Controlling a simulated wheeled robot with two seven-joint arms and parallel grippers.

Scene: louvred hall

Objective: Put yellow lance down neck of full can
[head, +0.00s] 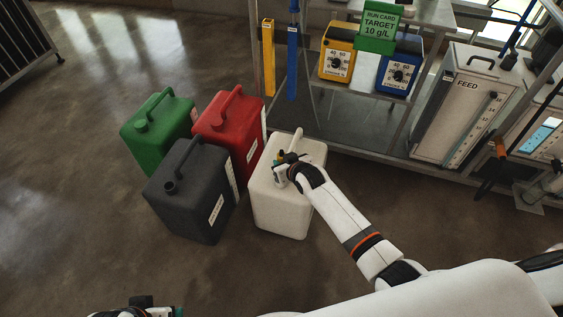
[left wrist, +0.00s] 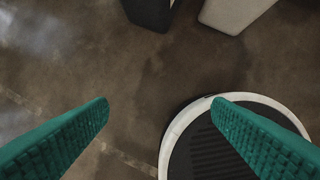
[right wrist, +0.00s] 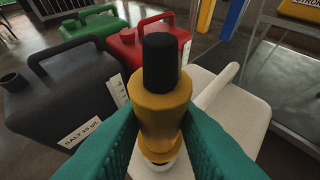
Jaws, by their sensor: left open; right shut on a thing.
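My right gripper (head: 284,168) is shut on a yellow body with a black top, the head of the yellow lance (right wrist: 160,105), held upright. It is above the white can (head: 287,205), near the can's front top. A pale ring shows right under the lance head in the right wrist view, at the can's neck. The lance's lower part is hidden, so I cannot tell how deep it sits. No label showing which can is full is readable on the white can. My left gripper (left wrist: 160,105) is open and empty above bare floor.
A dark grey can (head: 190,195), a red can (head: 235,125) and a green can (head: 158,122) stand left of the white can. A yellow holder (head: 268,60) and blue holder (head: 292,60) hang on the rack behind. A FEED tank (head: 465,100) stands at right. Floor at left is clear.

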